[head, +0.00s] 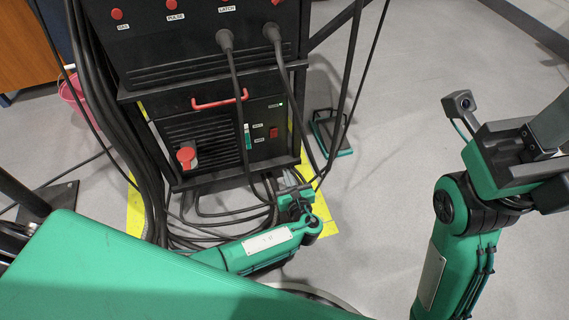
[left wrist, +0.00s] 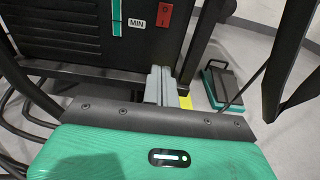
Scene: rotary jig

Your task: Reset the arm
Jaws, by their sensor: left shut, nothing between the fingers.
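My left arm reaches in low from the left in the head view. Its left gripper (head: 290,180) is shut and empty, close to the lower right corner of the black machine cabinet (head: 222,165), among hanging cables. I cannot tell whether it touches them. In the left wrist view the grey fingers (left wrist: 158,85) are together, with the cabinet's dark front behind them. My right arm stands raised at the right of the head view. Its right gripper (head: 550,125) is cut by the frame edge, so its fingers cannot be judged.
The cabinet has a red handle (head: 220,101), a red knob (head: 186,156) and a red switch (head: 273,132). Thick cables (head: 240,120) hang down its front. A green-edged pedal (head: 332,135) lies right of it. A pink bucket (head: 72,92) stands left. Floor between pedal and right arm is clear.

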